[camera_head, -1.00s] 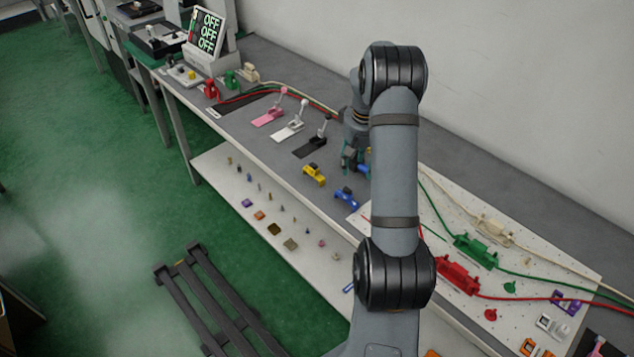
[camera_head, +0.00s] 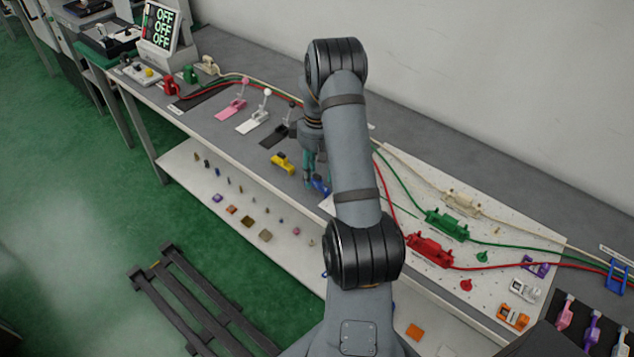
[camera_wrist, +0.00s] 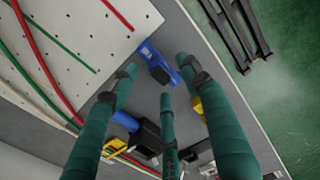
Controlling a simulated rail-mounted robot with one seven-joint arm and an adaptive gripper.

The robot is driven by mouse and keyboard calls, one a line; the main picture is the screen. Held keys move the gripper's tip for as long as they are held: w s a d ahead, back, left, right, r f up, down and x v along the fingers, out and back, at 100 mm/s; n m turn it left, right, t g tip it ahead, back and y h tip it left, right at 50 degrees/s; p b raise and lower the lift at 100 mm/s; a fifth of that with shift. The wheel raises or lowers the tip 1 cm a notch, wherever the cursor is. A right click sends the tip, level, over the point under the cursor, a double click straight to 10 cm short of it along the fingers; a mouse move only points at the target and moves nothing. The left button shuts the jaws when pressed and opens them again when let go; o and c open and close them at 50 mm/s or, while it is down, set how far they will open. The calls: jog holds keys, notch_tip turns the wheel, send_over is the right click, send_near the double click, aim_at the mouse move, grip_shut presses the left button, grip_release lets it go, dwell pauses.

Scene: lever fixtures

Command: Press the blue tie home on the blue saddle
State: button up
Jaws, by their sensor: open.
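A blue fixture with a dark block on it (camera_wrist: 157,62) lies on the bench by the edge of the pale perforated board. It is partly hidden by my gripper in the head view (camera_head: 321,187). A second blue part (camera_wrist: 125,120) lies beside a black block in the wrist view. I cannot tell which blue parts are the tie and the saddle, nor whether they are joined. My gripper (camera_wrist: 160,77) has green fingers, spread open with nothing between them. In the head view my gripper (camera_head: 310,178) is low over the bench at the blue fixture.
A yellow fixture (camera_head: 283,163) stands just left of my gripper. Pink, white and black levers (camera_head: 237,100) stand farther left. The perforated board (camera_head: 500,235) carries red and green blocks with cables. The bench's front edge is close to the blue fixture.

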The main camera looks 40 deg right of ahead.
aim_at(316, 176)
notch_tip(316, 176, down, 3)
jog(key=shift+w+f, duration=0.15)
jog(key=shift+f, duration=0.05)
jog(key=shift+c, duration=1.3)
jog(key=c, duration=0.6)
